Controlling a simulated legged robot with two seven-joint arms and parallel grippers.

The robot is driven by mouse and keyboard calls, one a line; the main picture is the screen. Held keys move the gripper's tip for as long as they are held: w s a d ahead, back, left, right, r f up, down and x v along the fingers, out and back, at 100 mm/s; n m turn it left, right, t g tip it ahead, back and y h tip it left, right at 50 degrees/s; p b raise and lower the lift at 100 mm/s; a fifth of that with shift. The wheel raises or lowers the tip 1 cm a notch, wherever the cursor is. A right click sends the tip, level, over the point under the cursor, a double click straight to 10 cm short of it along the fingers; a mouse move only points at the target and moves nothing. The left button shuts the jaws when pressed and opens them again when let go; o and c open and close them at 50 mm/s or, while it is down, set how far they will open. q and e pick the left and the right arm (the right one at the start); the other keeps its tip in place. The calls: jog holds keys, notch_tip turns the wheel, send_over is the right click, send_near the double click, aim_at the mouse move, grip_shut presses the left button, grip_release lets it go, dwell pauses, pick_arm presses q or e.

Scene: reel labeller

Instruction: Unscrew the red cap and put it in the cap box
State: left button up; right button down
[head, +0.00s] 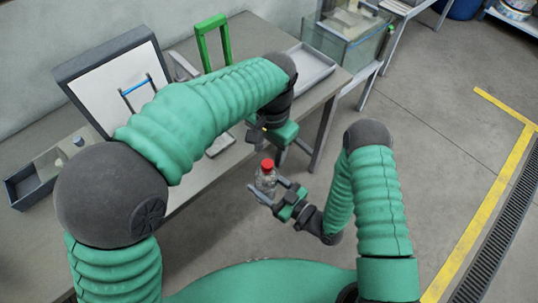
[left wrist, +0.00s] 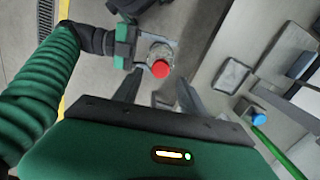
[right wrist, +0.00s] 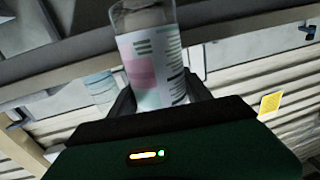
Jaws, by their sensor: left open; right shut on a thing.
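A clear bottle (head: 266,182) with a red cap (head: 267,163) is held upright in front of the table. My right gripper (head: 268,193) is shut around its body; the printed label (right wrist: 153,65) shows between the fingers in the right wrist view. My left gripper (head: 280,152) is above and close to the cap, pointing down. In the left wrist view its open fingers (left wrist: 157,88) lie either side of the red cap (left wrist: 160,69), apart from it. The cap is on the bottle. I cannot tell which container is the cap box.
A dark open box (head: 22,199) is at the table's left end. A grey tray (head: 318,78) lies at the right end, with a green frame (head: 202,48) behind my left arm. A glass tank (head: 350,50) stands beyond. Open floor lies to the right.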

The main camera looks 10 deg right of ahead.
aim_at(268, 163)
pick_arm(q)
notch_tip(268, 163, up, 4)
jog(key=shift+d+f+m, duration=0.1)
jog(key=shift+f+m, duration=0.15)
jog(key=shift+m, duration=0.55)
jog(key=shift+c, duration=0.2)
jog(key=f, duration=0.8)
jog(key=shift+a, duration=0.25)
jog(key=shift+c, duration=0.3)
grip_shut()
jog(key=shift+o, duration=0.7)
grip_release()
